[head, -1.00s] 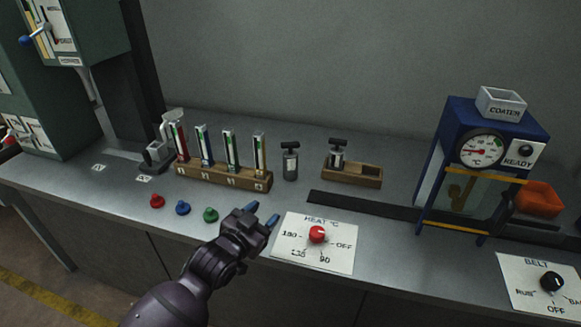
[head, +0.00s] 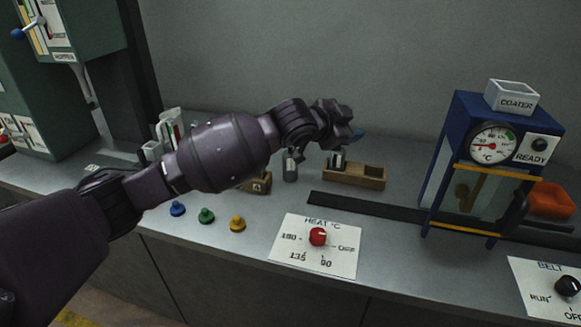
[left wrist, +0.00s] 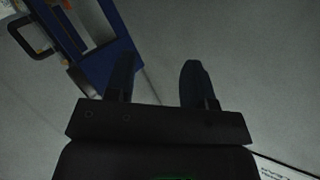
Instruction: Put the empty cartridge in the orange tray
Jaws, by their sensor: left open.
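A grey metal cartridge (head: 290,168) with a dark top stands on the counter, partly hidden behind my left arm. A second one (head: 338,162) stands in the left part of a wooden holder (head: 370,181); the holder's right slot looks vacant. I cannot tell which cartridge is empty. My right gripper is not in view.
My left arm covers most of the rack of tubes. A heat dial card (head: 317,245) lies at the front middle and a belt dial card (head: 545,290) at the front right. Blue, green and yellow knobs (head: 207,216) sit at front left. A dark belt strip (head: 365,207) runs toward the coater.

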